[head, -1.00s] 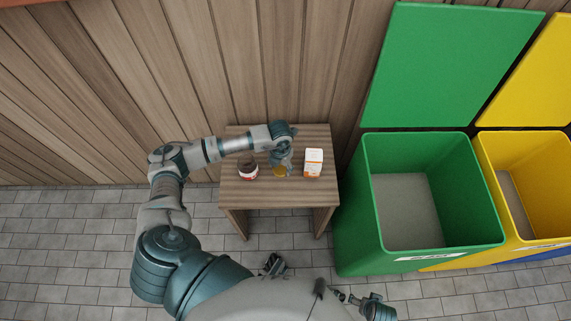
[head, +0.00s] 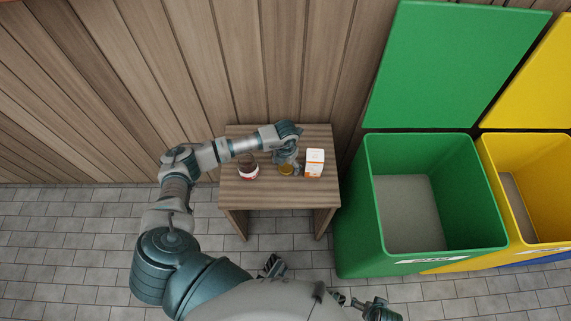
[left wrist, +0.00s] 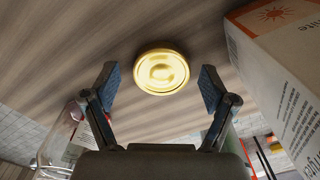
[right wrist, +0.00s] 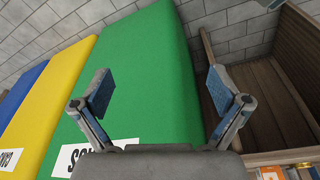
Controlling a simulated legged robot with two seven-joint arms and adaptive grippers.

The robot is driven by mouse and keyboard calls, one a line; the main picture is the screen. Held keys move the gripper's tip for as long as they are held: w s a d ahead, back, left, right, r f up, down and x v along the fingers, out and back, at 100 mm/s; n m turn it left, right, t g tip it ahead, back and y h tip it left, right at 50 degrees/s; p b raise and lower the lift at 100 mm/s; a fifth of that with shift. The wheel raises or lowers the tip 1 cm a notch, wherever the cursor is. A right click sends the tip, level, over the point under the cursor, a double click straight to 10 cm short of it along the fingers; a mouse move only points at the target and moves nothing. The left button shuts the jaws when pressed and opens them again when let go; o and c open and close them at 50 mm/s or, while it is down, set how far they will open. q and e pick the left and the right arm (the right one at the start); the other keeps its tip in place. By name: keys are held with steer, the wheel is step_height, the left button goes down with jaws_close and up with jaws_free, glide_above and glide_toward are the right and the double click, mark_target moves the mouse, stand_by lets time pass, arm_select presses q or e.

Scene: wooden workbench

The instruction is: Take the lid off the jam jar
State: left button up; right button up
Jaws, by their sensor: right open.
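A round gold lid (left wrist: 161,71) lies face up below my left gripper in the left wrist view. It also shows on the small wooden table in the head view (head: 286,170); whether a jar body is under it is hidden. My left gripper (left wrist: 161,88) is open, its fingers apart on either side of the lid's near side, with nothing between them. A glass jar with a red and white label (head: 248,172) stands left of the lid and shows at lower left in the left wrist view. My right gripper (right wrist: 160,95) is open and empty, away from the table.
A white and orange carton (head: 314,162) stands just right of the gold lid, close to my left gripper. The wooden table (head: 265,195) has bare room at its front. Green (head: 435,150) and yellow (head: 535,180) bins with raised lids stand to the right.

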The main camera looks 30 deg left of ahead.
mark_target(288, 167)
arm_select(q)
steer(key=shift+d+r, duration=0.2)
steer(key=shift+d, duration=0.2)
step_height(288, 167, up, 12)
steer(key=p, duration=0.2)
arm_select(e)
steer(key=x, duration=0.3)
steer(key=s+x, duration=0.1)
steer(key=x, duration=0.1)
steer(key=shift+d+f, duration=0.3)
steer(key=shift+f, duration=0.05)
arm_select(q)
steer(key=shift+f, duration=0.1)
